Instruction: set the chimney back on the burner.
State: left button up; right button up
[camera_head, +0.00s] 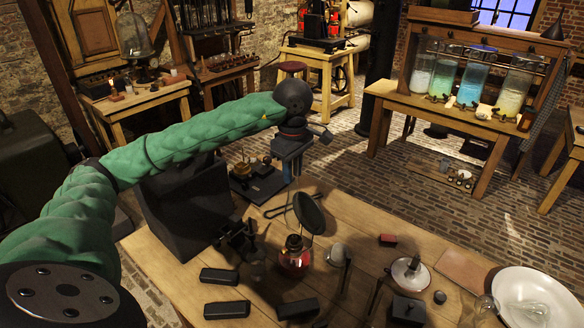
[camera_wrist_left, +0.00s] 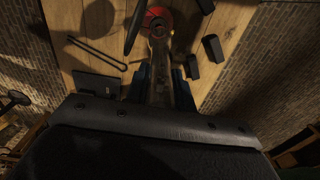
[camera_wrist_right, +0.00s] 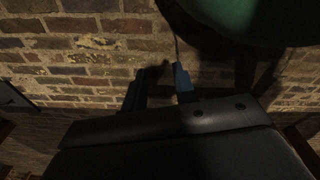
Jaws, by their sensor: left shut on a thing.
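The burner (camera_head: 295,257) has a red body and stands on the wooden table; it also shows as a red ring at the top of the left wrist view (camera_wrist_left: 155,17). My left gripper (camera_head: 288,178) is above the table, behind the burner in the head view. Its blue fingers (camera_wrist_left: 161,88) are shut on the clear glass chimney (camera_wrist_left: 160,62), which points toward the burner in the left wrist view. The chimney is hard to make out in the head view. My right gripper (camera_wrist_right: 158,82) is open and empty in its wrist view, over brick; the head view does not show it.
A dark round disc (camera_head: 308,212) stands close behind the burner. Black blocks (camera_head: 220,276) lie to its left and front. A grey-white knob-like thing (camera_head: 337,254) is on its right. A white saucer (camera_head: 410,272) and white plate (camera_head: 540,295) are farther right.

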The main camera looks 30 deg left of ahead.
aim_at(294, 181)
pick_arm(q)
jog(key=shift+w+r, duration=0.1)
jog(key=shift+w, duration=0.2)
jog(key=shift+w+a, duration=0.1)
jog(key=shift+s+d+r, duration=0.15)
jog(key=shift+s+d, duration=0.15)
jog(key=shift+s, duration=0.05)
jog(key=shift+w+a+f, duration=0.1)
jog(key=shift+w+f, duration=0.05)
jog(key=shift+f, duration=0.35)
jog(key=shift+w+a+f, duration=0.1)
jog(key=shift+f, duration=0.35)
jog(key=shift+s+d+f, duration=0.15)
jog(key=shift+s+f, duration=0.05)
jog(key=shift+f, duration=0.55)
jog(key=shift+w+f, duration=0.1)
jog(key=shift+f, duration=0.2)
pick_arm(e)
jog(key=shift+w+a+r+t, duration=0.15)
jog(key=shift+w+a+t, duration=0.1)
jog(key=shift+w, duration=0.35)
jog(key=shift+w+a+r+t, duration=0.1)
jog(key=shift+w+a+t, duration=0.15)
jog(key=shift+w, duration=0.35)
